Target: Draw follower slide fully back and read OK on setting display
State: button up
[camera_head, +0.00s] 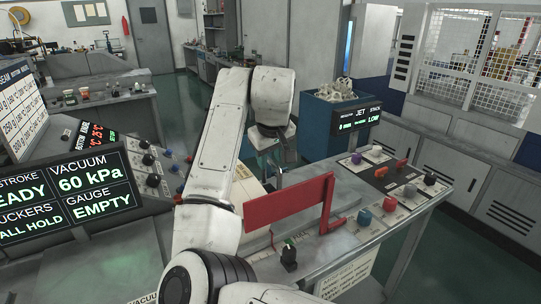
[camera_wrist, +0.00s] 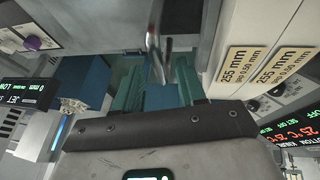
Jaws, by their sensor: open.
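My gripper (camera_head: 277,168) hangs over the bench behind the red plate in the head view. In the wrist view its two green fingers (camera_wrist: 160,92) are apart. A rounded metal bar (camera_wrist: 155,48) shows ahead of the gap between them; I cannot tell if it touches a finger. I cannot pick out the follower slide for certain. I cannot tell which screen is the setting display: the left display (camera_head: 66,195) reads READY, 60 kPa, ALL HOLD and EMPTY, and the jet and stack display (camera_head: 358,120) reads LOW.
The upright red plate (camera_head: 290,205) hides part of the bench. A bench panel (camera_head: 385,185) with coloured knobs lies to the right. A blue bin (camera_head: 322,105) stands behind. Labels reading 255 mm (camera_wrist: 250,65) lie right of the fingers in the wrist view.

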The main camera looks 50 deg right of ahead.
jog(key=shift+c, duration=0.4)
grip_shut()
